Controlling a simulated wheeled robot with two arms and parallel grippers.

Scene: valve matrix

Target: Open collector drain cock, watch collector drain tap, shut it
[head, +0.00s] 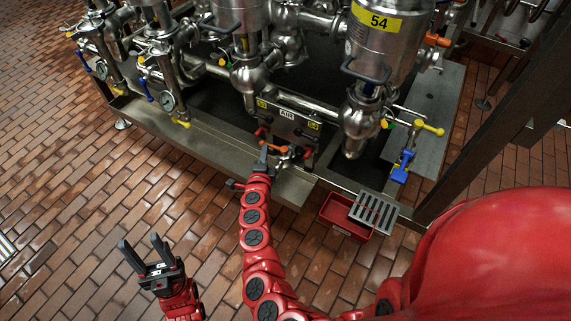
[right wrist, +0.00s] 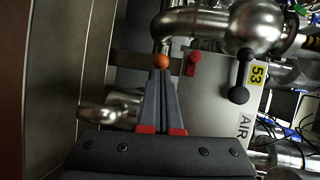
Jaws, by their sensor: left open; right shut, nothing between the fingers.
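An orange handle (head: 281,149) sits low in front of the AIR plate; I take it for the collector drain cock, though no label on it can be read. In the right wrist view its round orange end (right wrist: 162,61) is just beyond my fingertips. My right gripper (head: 264,152) is shut and empty beside it, with its fingers (right wrist: 160,82) close together; whether they touch the handle I cannot tell. The outlet below the handle is hidden, and no flow can be made out. My left gripper (head: 140,242) is open and empty above the floor at lower left.
The AIR plate (head: 287,122) carries red and black levers. A steel vessel tagged 54 (head: 378,45) stands right of it. Tiled floor at left is clear.

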